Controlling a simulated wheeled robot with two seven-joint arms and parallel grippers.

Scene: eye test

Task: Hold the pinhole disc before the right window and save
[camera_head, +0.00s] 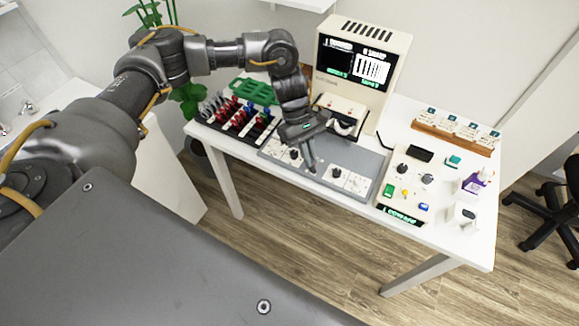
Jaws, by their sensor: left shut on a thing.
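My left gripper (312,165) reaches in from the upper left and points down over the grey base plate (349,156) of the eye tester. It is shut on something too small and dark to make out. The cream viewer head (342,110) stands behind it, below the screen; its windows are partly hidden by my arm, and I cannot tell them apart. A rack (237,122) of red, blue and dark handled pieces stands left of the gripper; I cannot pick out the pinhole disc. A control box (409,185) with knobs and coloured buttons stands to the right. My right gripper is not in view.
The cream monitor (361,60) shows a striped patch on black. A green tray (255,91) lies behind the rack. A wooden card holder (454,138), a purple bottle (474,184) and a small white item (463,214) stand at the white table's (470,245) right side.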

